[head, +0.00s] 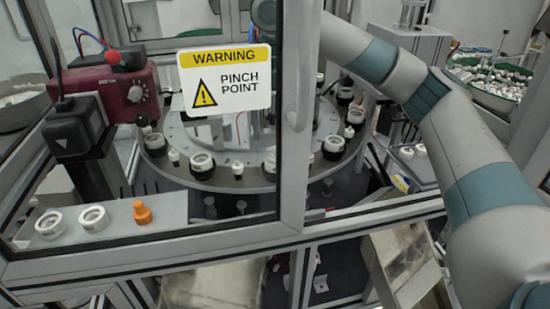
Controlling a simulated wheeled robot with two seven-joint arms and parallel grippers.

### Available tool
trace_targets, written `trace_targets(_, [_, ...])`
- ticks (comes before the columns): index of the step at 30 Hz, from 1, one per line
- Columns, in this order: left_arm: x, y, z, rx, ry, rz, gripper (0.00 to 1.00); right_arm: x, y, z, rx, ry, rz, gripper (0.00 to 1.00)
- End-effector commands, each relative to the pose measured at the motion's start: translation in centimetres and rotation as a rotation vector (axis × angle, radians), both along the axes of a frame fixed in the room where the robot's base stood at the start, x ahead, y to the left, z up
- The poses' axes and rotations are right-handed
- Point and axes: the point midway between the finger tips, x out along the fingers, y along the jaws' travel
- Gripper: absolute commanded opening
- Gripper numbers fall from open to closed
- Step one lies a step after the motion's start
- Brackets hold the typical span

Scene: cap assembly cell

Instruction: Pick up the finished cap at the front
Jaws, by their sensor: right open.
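White ring-shaped caps sit in black holders around the round grey turntable (222,181). At its front edge are a cap (202,162) in a black holder, a small white part (237,168) and another white cap (270,163). I cannot tell by look which of these is finished. My right arm reaches in from the right above the turntable, its wrist (264,14) behind the window post. My right gripper is open, mostly hidden behind the post and the warning sign, and I see it holding nothing. My left gripper is not in view.
A window frame post (294,130) with a yellow-and-white warning sign (224,78) stands in front of the turntable. A dark red device (115,92) is at left. Two white rings and an orange part (142,212) lie on a grey ledge. A green-rimmed parts bowl (490,84) is at right.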

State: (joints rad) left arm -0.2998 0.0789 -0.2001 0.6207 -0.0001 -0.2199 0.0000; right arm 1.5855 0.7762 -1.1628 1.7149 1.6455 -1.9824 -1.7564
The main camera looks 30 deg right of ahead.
Motion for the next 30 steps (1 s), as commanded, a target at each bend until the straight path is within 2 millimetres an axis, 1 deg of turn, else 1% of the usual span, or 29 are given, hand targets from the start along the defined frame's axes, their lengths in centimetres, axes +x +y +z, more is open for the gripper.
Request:
trace_targets(4, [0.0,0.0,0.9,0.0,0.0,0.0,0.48,-0.3,-0.2,-0.8,-0.002,0.002,-0.001,0.48])
trace_targets(9, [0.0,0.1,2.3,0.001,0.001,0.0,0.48,-0.9,-0.2,-2.8,-0.001,0.004,0.0,0.48])
trace_targets(12, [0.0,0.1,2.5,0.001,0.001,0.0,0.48,-0.8,-0.2,-4.1,-0.001,0.003,0.0,0.48])
trace_targets(15, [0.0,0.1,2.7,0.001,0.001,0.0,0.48,-0.8,-0.1,-4.8,0.0,0.001,0.001,0.48])
trace_targets(19, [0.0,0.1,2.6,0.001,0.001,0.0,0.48,-0.8,-0.1,-5.1,0.0,0.001,0.001,0.48])
trace_targets(30, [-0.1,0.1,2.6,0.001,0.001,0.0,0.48,-0.8,-0.1,-5.1,0.0,0.0,0.0,0.48])
